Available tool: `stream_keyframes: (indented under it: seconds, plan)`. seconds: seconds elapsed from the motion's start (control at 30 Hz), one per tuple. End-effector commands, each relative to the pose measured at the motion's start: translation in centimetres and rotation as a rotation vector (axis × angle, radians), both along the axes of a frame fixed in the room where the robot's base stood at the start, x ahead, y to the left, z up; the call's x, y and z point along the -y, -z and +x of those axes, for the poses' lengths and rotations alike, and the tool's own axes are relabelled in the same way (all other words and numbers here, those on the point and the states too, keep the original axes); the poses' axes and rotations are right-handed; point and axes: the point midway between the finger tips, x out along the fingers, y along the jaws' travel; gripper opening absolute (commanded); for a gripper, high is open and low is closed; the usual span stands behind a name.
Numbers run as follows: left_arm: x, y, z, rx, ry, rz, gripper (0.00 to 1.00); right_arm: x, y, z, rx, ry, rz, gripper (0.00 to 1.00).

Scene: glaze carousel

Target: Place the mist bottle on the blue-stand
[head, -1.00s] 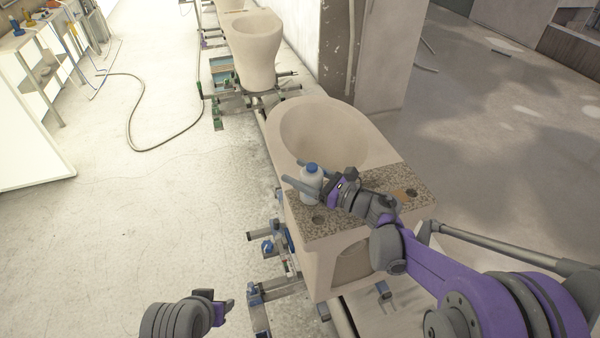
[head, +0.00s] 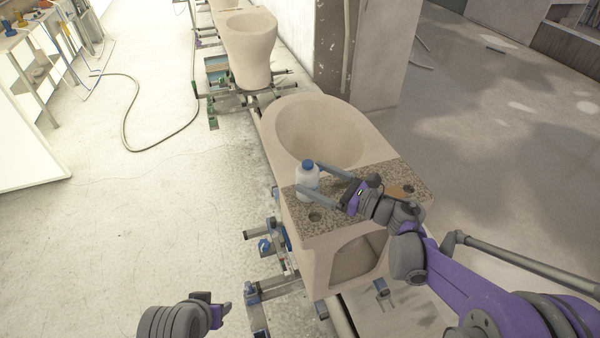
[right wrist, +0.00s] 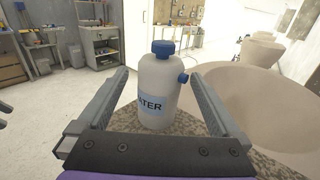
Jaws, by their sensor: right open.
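The mist bottle (head: 307,182) is white with a blue cap and stands upright on a speckled slab (head: 333,212) across the near end of a beige toilet bowl. In the right wrist view the bottle (right wrist: 158,95) shows a label reading "ATER" and a blue nozzle. My right gripper (head: 309,178) is open, its fingers either side of the bottle with gaps visible in the wrist view. The blue-stand, a metal frame with blue clamps (head: 265,246), carries this bowl. My left gripper (head: 224,312) is low at the left, away from the bottle; its jaw opening is unclear.
A second beige bowl (head: 250,48) stands farther back on a frame with green clamps (head: 212,112). A hose (head: 127,130) lies on the open floor at left. A workbench (head: 30,50) with bottles is at far left, and a pillar (head: 365,60) stands behind.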

Motion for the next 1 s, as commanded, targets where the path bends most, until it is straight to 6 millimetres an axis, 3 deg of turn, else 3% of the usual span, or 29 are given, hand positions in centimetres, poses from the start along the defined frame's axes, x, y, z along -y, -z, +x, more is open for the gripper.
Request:
stream_keyframes:
  seconds: [0.1, 0.3, 0.57, 0.67, 0.77, 0.87, 0.93, 1.0]
  plan:
    - [0.0, 0.6, -0.2, -0.004, 0.0, 0.0, 0.5, 2.3, 0.2, -1.4, -0.001, 0.004, 0.0, 1.0]
    - [0.0, 1.0, -0.4, -0.007, 0.0, 0.0, 0.5, 4.6, 0.1, -3.0, -0.001, 0.002, -0.001, 1.0]
    - [0.0, 1.1, -0.4, -0.007, 0.0, 0.0, 0.5, 5.2, -0.2, -3.4, -0.004, 0.006, 0.008, 1.0]
    - [0.0, 1.1, -0.4, -0.007, 0.0, 0.0, 0.5, 5.5, -1.6, -2.8, -0.045, 0.075, 0.08, 1.0]
    - [0.0, 1.1, -0.4, -0.007, 0.0, 0.0, 0.5, 6.8, -4.4, -1.5, -0.15, 0.23, 0.271, 1.0]
    - [0.0, 1.1, -0.4, -0.007, 0.0, 0.0, 0.5, 9.7, -7.1, -0.7, -0.32, 0.435, 0.585, 1.0]
    - [0.0, 1.1, -0.4, -0.007, 0.0, 0.0, 0.5, 12.3, -7.8, -0.9, -0.46, 0.575, 0.843, 1.0]
    - [0.0, 1.1, -0.4, -0.007, 0.0, 0.0, 0.5, 14.8, -7.2, -1.9, -0.607, 0.702, 1.113, 1.0]
